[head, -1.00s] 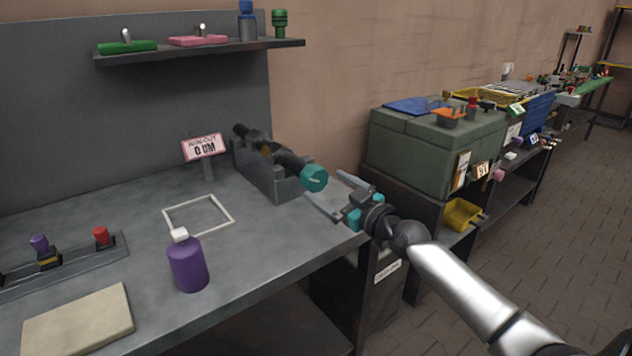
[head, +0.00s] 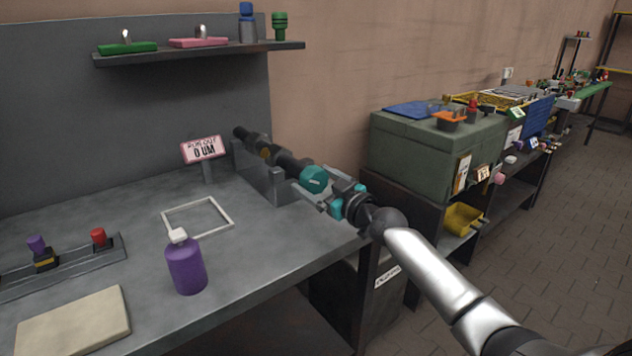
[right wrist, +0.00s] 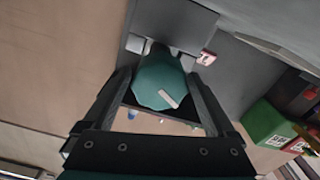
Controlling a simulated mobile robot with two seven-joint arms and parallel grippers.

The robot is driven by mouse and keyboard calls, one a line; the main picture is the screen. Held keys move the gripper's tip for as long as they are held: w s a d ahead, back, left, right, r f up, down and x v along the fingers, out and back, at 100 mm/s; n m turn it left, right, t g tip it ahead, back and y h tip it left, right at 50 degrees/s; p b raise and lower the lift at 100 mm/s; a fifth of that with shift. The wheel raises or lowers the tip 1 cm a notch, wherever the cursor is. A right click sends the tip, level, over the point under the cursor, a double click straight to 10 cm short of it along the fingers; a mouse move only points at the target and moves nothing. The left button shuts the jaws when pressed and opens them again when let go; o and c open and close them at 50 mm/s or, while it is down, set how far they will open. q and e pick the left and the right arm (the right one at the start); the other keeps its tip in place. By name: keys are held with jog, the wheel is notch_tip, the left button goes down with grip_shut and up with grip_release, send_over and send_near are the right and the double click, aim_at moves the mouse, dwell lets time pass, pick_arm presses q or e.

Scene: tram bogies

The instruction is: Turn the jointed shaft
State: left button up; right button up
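The jointed shaft (head: 288,163) is dark and lies in a grey cradle (head: 263,178) on the bench. A teal knob (head: 315,180) with a pale mark sits on its near end. My right gripper (head: 314,189) is open, with its fingers reaching to either side of the knob. In the right wrist view the knob (right wrist: 160,82) stands between the two open fingers, its pale mark slanted; I cannot tell whether they touch it. My left gripper is not in view.
A purple bottle (head: 186,264), a white square frame (head: 231,221), a beige pad (head: 75,325) and a rail with purple and red knobs (head: 62,268) are on the bench. A shelf (head: 200,52) hangs above. A green chest (head: 430,150) stands to the right.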

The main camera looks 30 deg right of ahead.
jog(key=c, duration=1.1)
